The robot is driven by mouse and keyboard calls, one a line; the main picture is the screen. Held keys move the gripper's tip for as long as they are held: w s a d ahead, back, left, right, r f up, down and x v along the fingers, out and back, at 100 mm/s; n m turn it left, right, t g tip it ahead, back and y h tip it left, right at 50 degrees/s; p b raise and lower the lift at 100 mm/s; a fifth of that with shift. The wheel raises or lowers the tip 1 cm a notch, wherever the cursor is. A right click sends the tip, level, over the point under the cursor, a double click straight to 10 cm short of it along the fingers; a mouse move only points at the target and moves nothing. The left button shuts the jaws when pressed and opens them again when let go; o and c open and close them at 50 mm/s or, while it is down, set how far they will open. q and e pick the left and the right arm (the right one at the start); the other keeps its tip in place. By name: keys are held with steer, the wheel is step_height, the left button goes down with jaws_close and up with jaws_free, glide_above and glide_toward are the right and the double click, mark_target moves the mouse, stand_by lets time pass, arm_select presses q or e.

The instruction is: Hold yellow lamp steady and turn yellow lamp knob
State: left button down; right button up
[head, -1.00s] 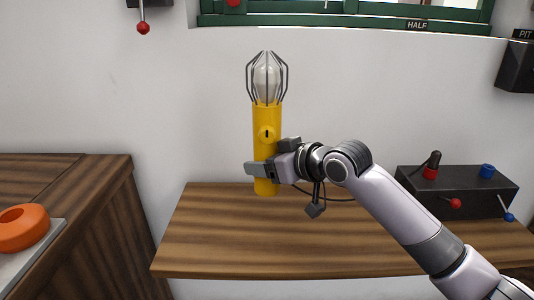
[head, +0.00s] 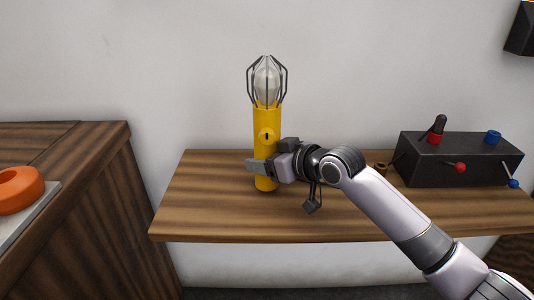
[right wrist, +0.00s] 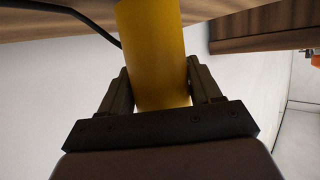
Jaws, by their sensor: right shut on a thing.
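The yellow lamp (head: 266,121) is upright, with a bulb inside a dark wire cage (head: 267,80) at its top. Its yellow knob (head: 267,136) with a dark mark sits on the front of the body. My right gripper (head: 262,166) is shut on the lower body of the lamp, below the knob. In the right wrist view the lamp body (right wrist: 155,55) stands between the two fingers (right wrist: 155,92). I cannot tell whether the lamp's base touches the table. My left gripper is not in view.
The wooden table (head: 210,215) has free room left of the lamp. A dark box (head: 440,165) with red and blue controls stands at its right. A second wooden surface (head: 100,150) at the left bears an orange ring (head: 18,190) on a grey plate.

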steer(key=shift+f, duration=0.45)
stand_by(1.1)
steer(key=shift+p, duration=0.35)
stand_by(0.5)
steer(key=shift+f, duration=0.1)
